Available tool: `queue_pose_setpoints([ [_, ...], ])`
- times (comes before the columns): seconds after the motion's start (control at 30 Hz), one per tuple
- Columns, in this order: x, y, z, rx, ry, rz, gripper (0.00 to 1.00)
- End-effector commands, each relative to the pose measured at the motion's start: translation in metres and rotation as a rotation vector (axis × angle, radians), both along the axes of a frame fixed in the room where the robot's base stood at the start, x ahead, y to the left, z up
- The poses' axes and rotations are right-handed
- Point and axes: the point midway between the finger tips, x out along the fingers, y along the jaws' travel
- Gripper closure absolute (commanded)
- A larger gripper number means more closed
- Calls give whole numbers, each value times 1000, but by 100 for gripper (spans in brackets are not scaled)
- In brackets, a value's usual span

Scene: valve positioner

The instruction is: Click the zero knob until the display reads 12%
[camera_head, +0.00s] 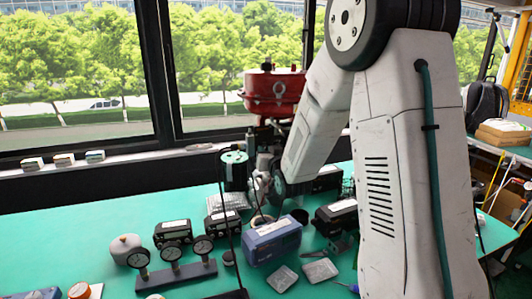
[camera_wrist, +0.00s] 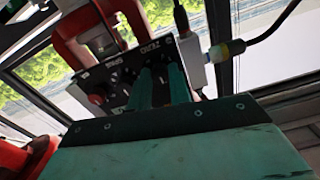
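The positioner's black panel (camera_wrist: 120,72) fills the upper middle of the wrist view, tilted, with small ZERO and SPAN labels along its top edge. A dark reddish knob (camera_wrist: 97,98) shows at the panel's left. My gripper (camera_wrist: 162,72) has its two teal fingers close together in front of the panel, just below the ZERO label. The fingers cover the part of the panel where the zero knob would show, and contact cannot be told. No readable display shows in either view. In the head view the red valve actuator (camera_head: 272,92) stands behind my arm, which hides much of the positioner.
A cable with a pale connector (camera_wrist: 226,50) runs off the positioner's right side. On the green bench (camera_head: 95,210) stand a gauge manifold (camera_head: 180,277), a blue-grey case (camera_head: 272,241) and several dark boxes. Windows lie behind. The bench's left part is mostly clear.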

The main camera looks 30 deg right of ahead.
Motion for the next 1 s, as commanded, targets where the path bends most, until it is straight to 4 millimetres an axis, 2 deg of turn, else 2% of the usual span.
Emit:
queue_pose_setpoints([
  [0.37,0,0,0,75,-15,0,100],
  [1.0,0,0,0,455,-91,-1,100],
])
